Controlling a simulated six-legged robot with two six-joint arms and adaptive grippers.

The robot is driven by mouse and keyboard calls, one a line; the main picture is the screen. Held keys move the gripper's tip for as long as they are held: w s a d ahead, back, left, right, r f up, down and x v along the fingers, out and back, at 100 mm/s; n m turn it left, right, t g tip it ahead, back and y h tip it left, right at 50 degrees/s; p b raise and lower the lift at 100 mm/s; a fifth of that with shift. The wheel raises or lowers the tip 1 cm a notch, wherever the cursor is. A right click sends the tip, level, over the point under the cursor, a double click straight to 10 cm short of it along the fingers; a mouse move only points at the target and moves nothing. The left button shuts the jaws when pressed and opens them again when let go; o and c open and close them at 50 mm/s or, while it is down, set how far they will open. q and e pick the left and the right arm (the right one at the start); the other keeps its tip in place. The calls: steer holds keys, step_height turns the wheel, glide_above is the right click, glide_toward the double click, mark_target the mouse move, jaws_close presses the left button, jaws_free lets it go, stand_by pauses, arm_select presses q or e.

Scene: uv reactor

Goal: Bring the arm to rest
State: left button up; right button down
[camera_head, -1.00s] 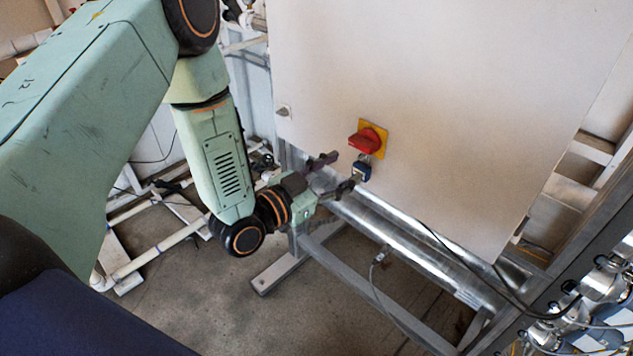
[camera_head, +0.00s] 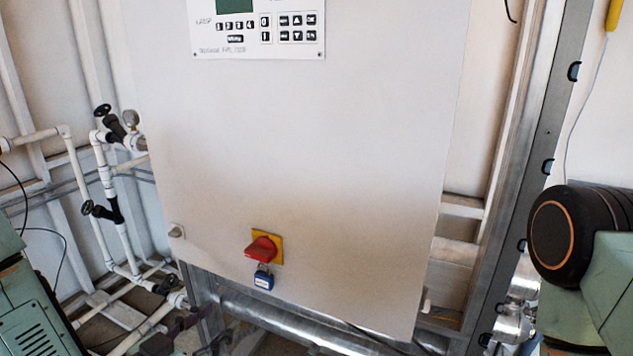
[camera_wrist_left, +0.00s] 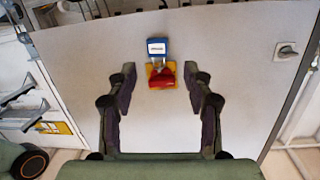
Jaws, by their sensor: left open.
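My left arm is low at the left edge of the head view. Its dark gripper (camera_head: 198,338) shows partly at the bottom, below and left of the switch. In the left wrist view the gripper (camera_wrist_left: 160,78) is open, with nothing between its fingers. The red rotary switch (camera_head: 261,249) on its yellow plate has a blue padlock (camera_head: 263,279) hanging from it. In the wrist view the red switch (camera_wrist_left: 162,78) and padlock (camera_wrist_left: 157,48) appear inverted, beyond the fingertips. My right gripper is out of view; part of my right arm shows at the right edge.
The white cabinet (camera_head: 330,140) fills the middle, with a keypad panel (camera_head: 257,30) at its top. White pipes with black valves (camera_head: 112,205) stand at left. A metal frame post (camera_head: 535,130) rises at right. A metal rail runs below the cabinet.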

arm_select(q)
steer(key=s+f+n+g+y, duration=0.3)
steer(key=s+f+g, duration=0.15)
steer(key=f, duration=0.55)
steer(key=s+f+n+g+y+b, duration=0.1)
steer(key=s+f+g+b, duration=0.2)
steer(key=s+f+g, duration=0.2)
steer(key=s+a+f+n+g+y+b, duration=0.1)
steer(key=s+f+g, duration=0.4)
steer(key=s+f, duration=0.6)
steer(key=s+n+y+b, duration=0.1)
steer(key=s+b, duration=0.1)
steer(key=s, duration=0.6)
steer(key=shift+a+y, duration=0.2)
steer(key=shift+y, duration=0.1)
steer(key=shift+w+d+f, duration=0.1)
steer(key=shift+w, duration=0.05)
